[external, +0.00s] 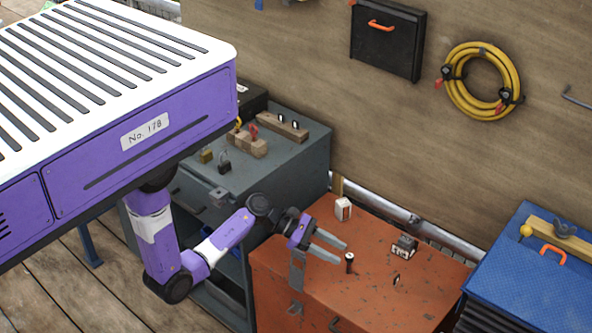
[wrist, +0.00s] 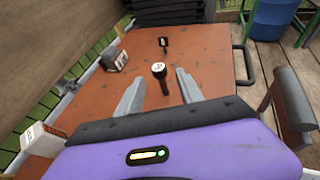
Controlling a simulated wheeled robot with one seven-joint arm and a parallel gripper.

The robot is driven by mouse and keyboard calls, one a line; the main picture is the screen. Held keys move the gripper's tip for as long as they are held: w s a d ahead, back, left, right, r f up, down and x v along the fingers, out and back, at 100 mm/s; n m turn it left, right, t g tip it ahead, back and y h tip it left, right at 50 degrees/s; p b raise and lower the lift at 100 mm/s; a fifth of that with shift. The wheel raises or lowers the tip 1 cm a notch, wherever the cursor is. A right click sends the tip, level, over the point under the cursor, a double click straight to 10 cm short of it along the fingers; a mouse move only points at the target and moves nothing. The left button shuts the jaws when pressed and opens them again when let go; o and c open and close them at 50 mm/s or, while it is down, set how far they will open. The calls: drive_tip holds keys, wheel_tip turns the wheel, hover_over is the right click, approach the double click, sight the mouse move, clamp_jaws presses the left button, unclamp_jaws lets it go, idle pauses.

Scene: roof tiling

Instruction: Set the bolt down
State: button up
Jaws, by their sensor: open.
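The bolt (external: 349,262) is dark with a pale-topped head and stands upright on the orange-red cabinet top (external: 330,290). In the wrist view the bolt (wrist: 159,72) shows its round white-marked head, with the shaft below it. My gripper (external: 344,252) reaches over the cabinet from the left, its two grey fingers spread apart. In the wrist view the bolt shows between the fingers of my gripper (wrist: 158,88), with a gap on each side. The fingers look empty and apart from the bolt.
A white box (external: 343,209) stands near the back edge of the cabinet. A dark box with a white label (external: 404,247) and a small dark item (external: 396,280) are to the right. A grey cabinet (external: 290,150) is behind, a blue chest (external: 530,265) at right.

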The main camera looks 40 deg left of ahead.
drive_tip(key=shift+r+p, duration=0.45)
drive_tip(key=shift+r, duration=2.35)
